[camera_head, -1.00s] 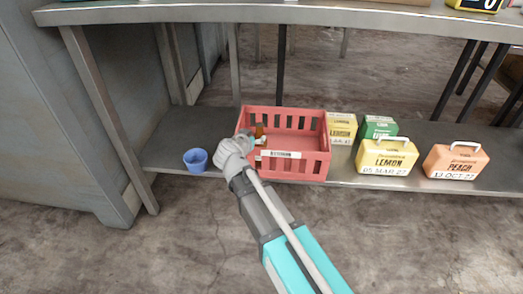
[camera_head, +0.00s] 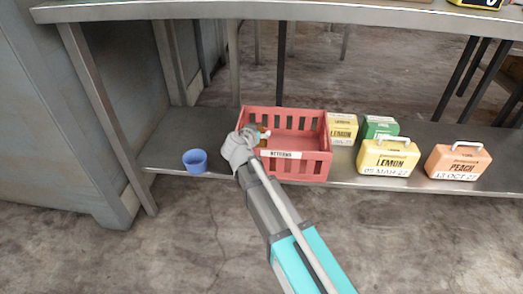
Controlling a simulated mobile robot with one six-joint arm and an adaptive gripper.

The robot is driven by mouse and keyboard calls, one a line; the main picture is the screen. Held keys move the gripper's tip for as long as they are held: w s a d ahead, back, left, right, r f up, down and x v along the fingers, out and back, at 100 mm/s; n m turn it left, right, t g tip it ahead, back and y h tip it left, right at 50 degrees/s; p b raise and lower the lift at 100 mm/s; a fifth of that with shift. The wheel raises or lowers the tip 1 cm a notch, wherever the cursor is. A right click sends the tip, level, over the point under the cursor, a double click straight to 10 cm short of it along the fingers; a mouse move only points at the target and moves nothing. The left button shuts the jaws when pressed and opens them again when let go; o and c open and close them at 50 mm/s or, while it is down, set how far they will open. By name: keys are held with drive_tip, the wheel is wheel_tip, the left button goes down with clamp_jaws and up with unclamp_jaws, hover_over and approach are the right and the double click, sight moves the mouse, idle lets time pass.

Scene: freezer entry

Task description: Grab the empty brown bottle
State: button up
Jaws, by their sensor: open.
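A small brown object, likely the brown bottle (camera_head: 252,127), shows at the left end inside the red crate (camera_head: 310,168). It is mostly hidden behind my wrist and the crate wall, so I cannot tell whether it is empty. My gripper (camera_head: 263,134) reaches over the crate's left front edge, right beside the brown object. It is open. Its fingers are small and partly hidden, and I cannot tell whether they touch the bottle.
The crate stands on a low metal shelf (camera_head: 225,178). A blue cup (camera_head: 195,161) is left of it. Yellow lemon boxes (camera_head: 388,158), a green box (camera_head: 380,127) and an orange peach box (camera_head: 458,162) stand to the right. A metal tabletop (camera_head: 300,10) lies above.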

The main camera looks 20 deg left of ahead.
drive_tip(key=shift+c, duration=0.3)
clamp_jaws()
idle(0.5)
